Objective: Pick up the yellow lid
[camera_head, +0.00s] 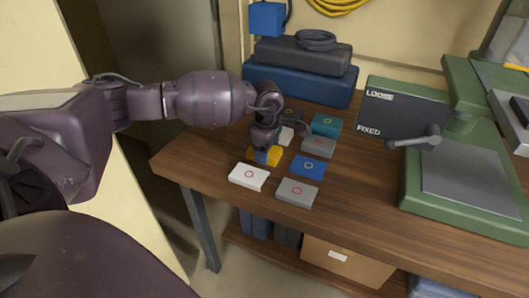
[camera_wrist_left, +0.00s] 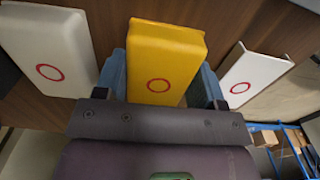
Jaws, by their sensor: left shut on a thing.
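The yellow lid (camera_head: 277,157) is on the wooden workbench, partly hidden under my left gripper (camera_head: 262,154) in the head view. In the left wrist view the yellow lid (camera_wrist_left: 165,60) has a red ring on its face and sits between the two blue-grey fingers of my left gripper (camera_wrist_left: 160,85). The fingers are shut on its sides. Whether the lid touches the bench or is slightly raised, I cannot tell. My right gripper is not in view.
Close around it are a white box (camera_head: 249,177), a grey box (camera_head: 297,192), a blue box (camera_head: 308,167), another grey box (camera_head: 319,146) and a teal box (camera_head: 326,125). A green machine (camera_head: 470,190) with a dark panel (camera_head: 400,112) stands right. Dark cases (camera_head: 300,80) are behind.

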